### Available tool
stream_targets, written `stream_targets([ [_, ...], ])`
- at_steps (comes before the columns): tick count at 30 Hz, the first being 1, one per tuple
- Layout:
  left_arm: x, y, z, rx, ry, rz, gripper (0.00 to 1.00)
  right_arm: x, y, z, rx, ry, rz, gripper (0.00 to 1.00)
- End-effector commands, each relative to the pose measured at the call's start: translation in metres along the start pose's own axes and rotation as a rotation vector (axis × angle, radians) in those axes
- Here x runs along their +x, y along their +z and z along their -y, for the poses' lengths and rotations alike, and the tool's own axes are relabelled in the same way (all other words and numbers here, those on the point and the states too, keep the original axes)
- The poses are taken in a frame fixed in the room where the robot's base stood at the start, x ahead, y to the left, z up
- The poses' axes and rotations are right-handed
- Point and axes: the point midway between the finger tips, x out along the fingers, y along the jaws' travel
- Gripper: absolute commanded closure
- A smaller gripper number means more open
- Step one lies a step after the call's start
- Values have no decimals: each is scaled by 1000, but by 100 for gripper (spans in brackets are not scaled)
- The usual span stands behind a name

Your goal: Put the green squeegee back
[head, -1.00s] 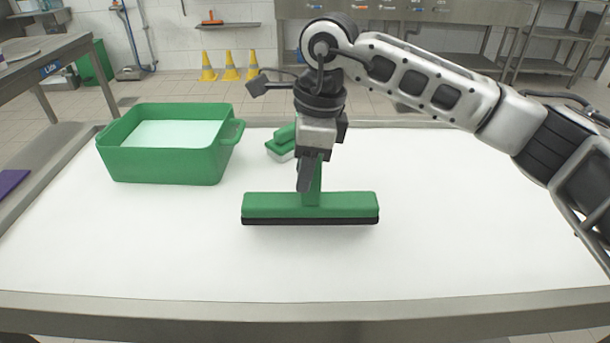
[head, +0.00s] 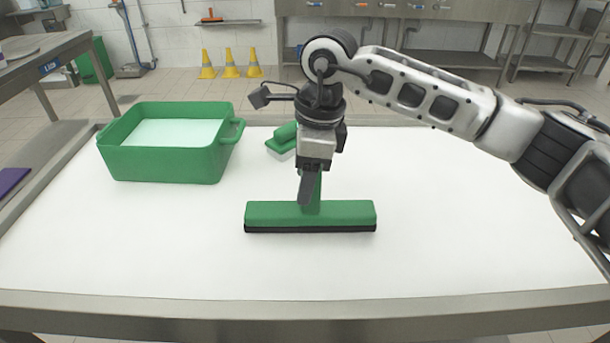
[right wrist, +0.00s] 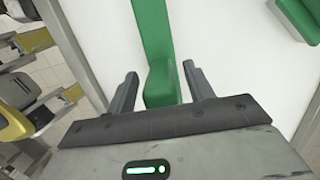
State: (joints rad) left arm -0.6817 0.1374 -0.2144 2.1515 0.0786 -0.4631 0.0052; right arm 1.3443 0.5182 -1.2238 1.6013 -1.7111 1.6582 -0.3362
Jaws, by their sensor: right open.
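The green squeegee (head: 345,211), with a dark rubber edge, lies on the white tabletop in front of me, its wide head facing me and its handle pointing away. My right gripper (head: 307,198) is above it, pointing down. In the right wrist view, the squeegee's green handle (right wrist: 160,85) is between the spread fingers of the gripper (right wrist: 159,85), with gaps on both sides. The gripper is open and holds nothing. My left gripper is out of view.
A green tub (head: 165,165) with pale liquid stands at the table's back left. A green and white brush-like item (head: 281,150) lies behind my gripper. The table's right side and front are clear. A purple item (head: 11,180) lies at the far left.

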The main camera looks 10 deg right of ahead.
Motion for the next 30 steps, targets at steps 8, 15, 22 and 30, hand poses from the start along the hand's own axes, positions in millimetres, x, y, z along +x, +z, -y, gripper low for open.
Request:
stream_targets([
  [8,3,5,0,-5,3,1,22,-56,0,1,0,-7,3,47],
  [15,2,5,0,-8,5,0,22,-100,0,0,0,-4,1,47],
  [22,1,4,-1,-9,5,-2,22,-114,0,0,0,-1,-1,47],
  [30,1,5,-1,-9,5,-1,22,-115,0,0,0,-1,0,47],
])
